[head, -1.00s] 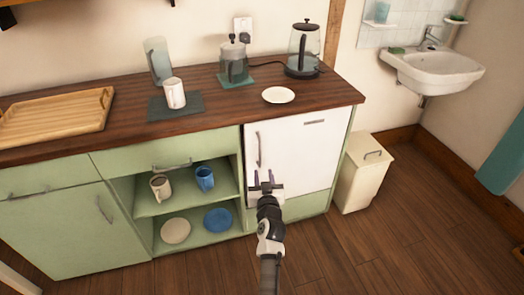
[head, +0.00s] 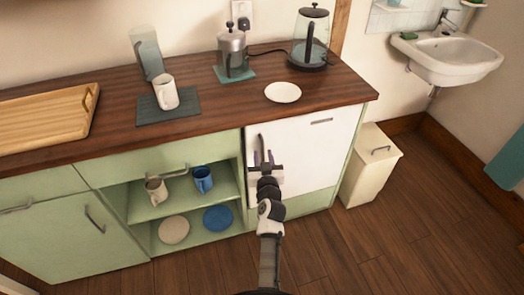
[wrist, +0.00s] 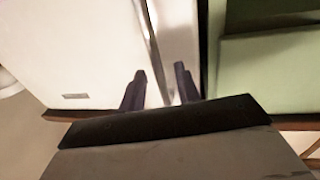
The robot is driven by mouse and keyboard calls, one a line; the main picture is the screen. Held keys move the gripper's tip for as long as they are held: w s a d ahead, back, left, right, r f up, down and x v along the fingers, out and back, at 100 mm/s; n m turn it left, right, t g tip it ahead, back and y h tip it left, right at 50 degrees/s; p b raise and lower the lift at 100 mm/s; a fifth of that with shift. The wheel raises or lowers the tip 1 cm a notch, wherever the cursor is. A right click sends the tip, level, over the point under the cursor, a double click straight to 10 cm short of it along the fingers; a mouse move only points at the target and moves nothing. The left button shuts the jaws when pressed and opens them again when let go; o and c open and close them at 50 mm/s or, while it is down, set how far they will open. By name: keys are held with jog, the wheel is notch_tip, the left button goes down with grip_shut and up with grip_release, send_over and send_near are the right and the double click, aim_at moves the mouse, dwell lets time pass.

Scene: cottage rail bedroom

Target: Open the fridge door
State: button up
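The white fridge door (head: 315,160) is shut, set under the wooden counter between green cabinet panels. Its upright metal handle (head: 262,146) is near the door's left edge. My gripper (head: 266,166) is in front of the door at the lower part of the handle. In the wrist view the two dark fingers of my gripper (wrist: 162,84) are apart, with the handle (wrist: 152,40) running between them against the white door (wrist: 80,45). My gripper is open; contact with the handle cannot be made out.
Open green shelves (head: 185,195) with mugs and plates are left of the fridge. A cream bin (head: 368,170) stands close on the right. The counter (head: 220,105) holds a white plate, kettle, French press, mug and tray. Wooden floor (head: 390,240) is clear in front.

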jog(key=shift+w, duration=0.15)
grip_shut()
dwell(0.5)
